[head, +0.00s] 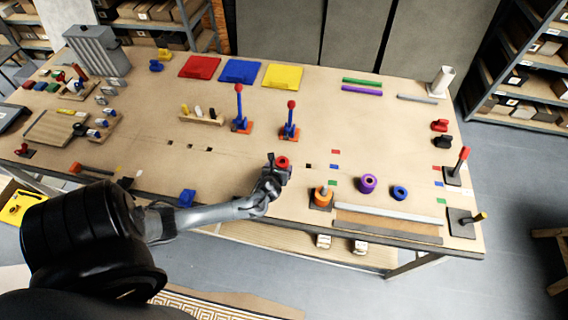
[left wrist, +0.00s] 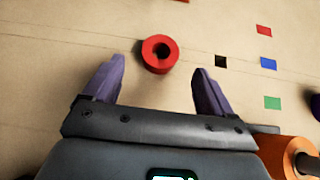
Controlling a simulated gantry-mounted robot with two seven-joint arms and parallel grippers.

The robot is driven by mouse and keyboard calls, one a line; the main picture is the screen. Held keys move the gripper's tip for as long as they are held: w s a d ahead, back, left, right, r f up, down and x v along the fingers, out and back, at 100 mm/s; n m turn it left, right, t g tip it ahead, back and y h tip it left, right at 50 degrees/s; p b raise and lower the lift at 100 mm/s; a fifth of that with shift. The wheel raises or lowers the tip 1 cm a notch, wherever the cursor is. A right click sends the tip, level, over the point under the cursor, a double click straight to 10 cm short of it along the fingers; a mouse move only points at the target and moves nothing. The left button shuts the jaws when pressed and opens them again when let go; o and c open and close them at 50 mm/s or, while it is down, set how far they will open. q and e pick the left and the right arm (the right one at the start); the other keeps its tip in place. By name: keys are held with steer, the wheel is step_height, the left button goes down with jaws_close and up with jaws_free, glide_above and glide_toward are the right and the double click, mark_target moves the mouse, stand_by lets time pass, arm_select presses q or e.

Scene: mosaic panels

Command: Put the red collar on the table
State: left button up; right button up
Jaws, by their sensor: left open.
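The red collar (head: 283,162) is a thick ring with a dark hole. It also shows in the left wrist view (left wrist: 149,54), apparently lying flat on the tan table (head: 230,155). My left gripper (head: 277,168) is open above the table. In the left wrist view, the collar is just ahead of the gap between its fingertips, with clear space on both sides and no finger touching it. In the head view, the gripper hides the near side of the collar. My right gripper is in neither view.
An orange collar (head: 322,197) sits on a peg to the right, with a purple collar (head: 368,183) and a blue collar (head: 399,193) beyond. Two blue levers with red knobs (head: 290,120) stand behind. Small coloured squares (head: 335,166) mark the tabletop, which is otherwise clear around the collar.

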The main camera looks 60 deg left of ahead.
mark_target(283, 160)
arm_select(q)
steer(key=shift+x, duration=3.2)
steer(key=shift+d, duration=0.1)
steer(key=c, duration=1.4)
steer(key=shift+c, duration=0.2)
steer(key=shift+r, duration=0.15)
